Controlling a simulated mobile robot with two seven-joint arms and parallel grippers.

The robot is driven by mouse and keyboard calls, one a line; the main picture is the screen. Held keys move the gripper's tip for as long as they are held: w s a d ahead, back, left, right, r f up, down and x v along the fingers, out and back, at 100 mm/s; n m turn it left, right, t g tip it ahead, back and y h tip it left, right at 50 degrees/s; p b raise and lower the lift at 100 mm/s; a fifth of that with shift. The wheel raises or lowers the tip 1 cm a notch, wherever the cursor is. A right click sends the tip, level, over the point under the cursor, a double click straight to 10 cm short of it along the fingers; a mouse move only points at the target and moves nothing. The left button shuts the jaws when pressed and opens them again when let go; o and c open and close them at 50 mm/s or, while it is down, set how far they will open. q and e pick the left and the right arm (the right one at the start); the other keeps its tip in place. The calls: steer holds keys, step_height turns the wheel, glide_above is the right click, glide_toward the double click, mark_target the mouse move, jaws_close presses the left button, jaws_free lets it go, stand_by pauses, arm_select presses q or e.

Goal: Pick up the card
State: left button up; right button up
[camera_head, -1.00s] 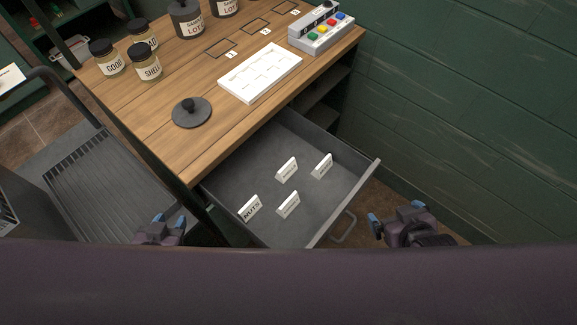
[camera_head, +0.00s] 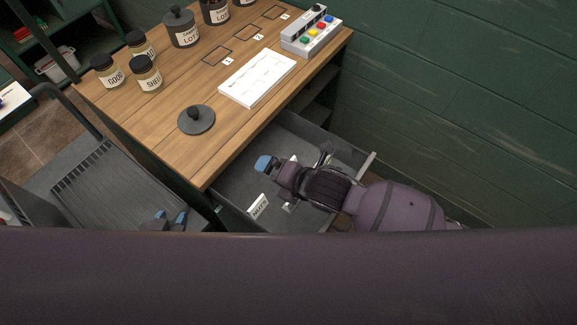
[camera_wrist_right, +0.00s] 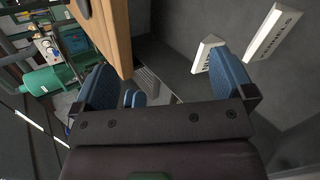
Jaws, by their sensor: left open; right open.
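Several white tent-shaped cards stand in the open grey drawer (camera_head: 235,178). The NUTS card (camera_head: 258,206) is clear at the drawer's left front; another card (camera_head: 290,206) shows partly beside my right arm. My right gripper (camera_head: 273,168) is over the drawer and hides most of the other cards. In the right wrist view my right gripper (camera_wrist_right: 165,84) has its blue fingers apart with nothing between them. One card (camera_wrist_right: 206,54) is just beyond the right finger, and another card (camera_wrist_right: 272,32) stands farther right. My left gripper (camera_head: 171,218) is open and empty, low at the left.
The wooden tabletop (camera_head: 165,105) lies beyond the drawer, with a white tray (camera_head: 258,78), a dark lid (camera_head: 196,119), labelled jars (camera_head: 149,74) and a button box (camera_head: 311,38). A green wall (camera_head: 450,100) bounds the right side. A grey cart (camera_head: 105,190) stands at the left.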

steer(key=w+d+f+n+g, duration=0.2)
steer(key=w+d+f+n, duration=0.45)
steer(key=n, duration=0.85)
steer(key=shift+h, duration=0.3)
steer(key=x, duration=0.2)
steer(key=w+x, duration=0.1)
steer(key=x, duration=0.2)
steer(key=shift+d+r, duration=0.1)
steer(key=shift+d, duration=0.15)
steer(key=x, duration=0.2)
steer(key=b+x, duration=0.1)
steer(key=x, duration=0.1)
steer(key=shift+s+a, duration=0.1)
steer(key=shift+s, duration=0.1)
steer(key=shift+w+a+f, duration=0.3)
steer(key=shift+f, duration=0.15)
steer(key=c, duration=0.9)
steer(key=shift+c, duration=0.5)
